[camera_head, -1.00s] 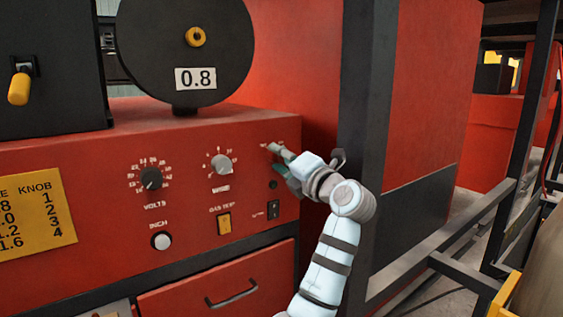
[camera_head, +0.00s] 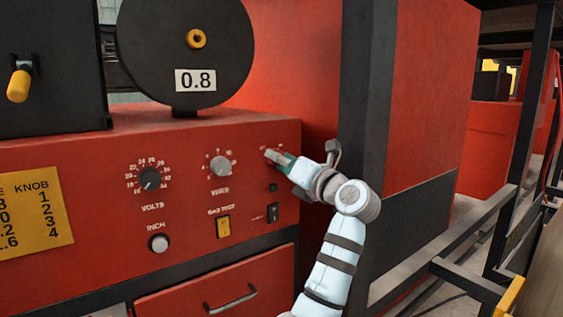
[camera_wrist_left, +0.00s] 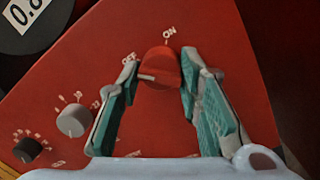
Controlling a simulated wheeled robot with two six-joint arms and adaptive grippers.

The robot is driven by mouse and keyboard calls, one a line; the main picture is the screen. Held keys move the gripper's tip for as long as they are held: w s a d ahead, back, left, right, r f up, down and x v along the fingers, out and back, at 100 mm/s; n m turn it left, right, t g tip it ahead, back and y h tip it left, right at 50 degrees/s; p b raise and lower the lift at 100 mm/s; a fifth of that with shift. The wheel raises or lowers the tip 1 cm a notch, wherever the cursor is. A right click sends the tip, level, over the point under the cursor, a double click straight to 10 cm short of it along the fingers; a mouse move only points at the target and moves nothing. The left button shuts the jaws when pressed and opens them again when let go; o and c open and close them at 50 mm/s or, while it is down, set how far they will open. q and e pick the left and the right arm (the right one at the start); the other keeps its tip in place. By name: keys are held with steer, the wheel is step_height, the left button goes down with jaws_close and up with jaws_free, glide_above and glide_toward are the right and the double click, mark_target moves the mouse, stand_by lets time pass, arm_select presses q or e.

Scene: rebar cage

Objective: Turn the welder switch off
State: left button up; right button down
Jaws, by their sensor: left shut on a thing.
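The welder switch is a red rotary knob (camera_wrist_left: 160,70) on the red front panel, between printed ON and OFF labels in the left wrist view. A white mark shows on the knob's left side, below the OFF label. My left gripper (camera_wrist_left: 158,80) has its green-padded fingers on both sides of the knob and is shut on it. In the head view this gripper (camera_head: 273,157) is at the panel's upper right, and its fingers mostly hide the knob. My right gripper is not in view.
The red welder panel (camera_head: 110,180) also carries a volts knob (camera_head: 150,178), a wire knob (camera_head: 221,166), a yellow gas test switch (camera_head: 223,227) and a white inch button (camera_head: 159,243). A dark upright post (camera_head: 366,130) stands close to the right of my arm.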

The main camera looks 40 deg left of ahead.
arm_select(q)
steer(key=o, duration=1.1)
steer(key=shift+w, duration=0.15)
steer(key=v, duration=1.2)
steer(key=shift+d, duration=0.1)
